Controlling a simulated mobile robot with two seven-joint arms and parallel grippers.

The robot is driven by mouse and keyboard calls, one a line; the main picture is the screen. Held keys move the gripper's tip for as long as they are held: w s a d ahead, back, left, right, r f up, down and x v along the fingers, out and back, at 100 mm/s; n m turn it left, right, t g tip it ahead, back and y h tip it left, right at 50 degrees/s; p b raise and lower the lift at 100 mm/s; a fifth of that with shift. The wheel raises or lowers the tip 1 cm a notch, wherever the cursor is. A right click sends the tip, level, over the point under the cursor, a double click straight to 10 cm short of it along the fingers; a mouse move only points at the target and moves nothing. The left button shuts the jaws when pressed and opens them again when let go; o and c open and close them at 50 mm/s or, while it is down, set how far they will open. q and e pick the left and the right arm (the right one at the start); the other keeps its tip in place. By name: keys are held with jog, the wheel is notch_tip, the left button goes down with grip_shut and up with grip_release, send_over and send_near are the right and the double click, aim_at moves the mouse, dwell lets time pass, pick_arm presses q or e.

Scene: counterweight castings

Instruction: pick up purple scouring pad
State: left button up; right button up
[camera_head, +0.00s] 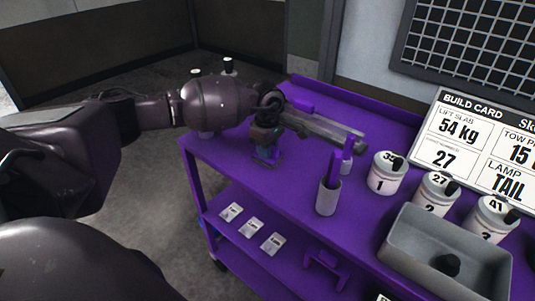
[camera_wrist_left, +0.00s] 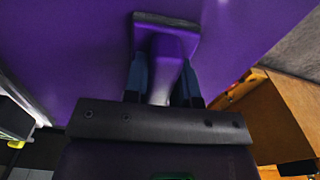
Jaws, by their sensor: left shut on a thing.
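The purple scouring pad (camera_wrist_left: 165,48) shows in the left wrist view as a purple grip with a darker flat edge at its far end. My left gripper (camera_wrist_left: 162,85) is shut on it, with one dark blue finger on each side. In the head view my left gripper (camera_head: 266,150) points down at the left end of the purple cart top (camera_head: 225,155). The pad is mostly hidden there between the fingers. I cannot tell whether it touches the cart top. My right gripper is not in view.
A grey cup (camera_head: 328,198) with a purple handle in it and a small bottle (camera_head: 347,160) stand to the right. Beyond are numbered white tins (camera_head: 385,175) and a grey bin (camera_head: 405,235). Cards (camera_head: 250,228) lie on the lower shelf.

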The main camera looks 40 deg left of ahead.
pick_arm(q)
grip_shut()
notch_tip(320, 180, up, 20)
jog(key=shift+p, duration=0.4)
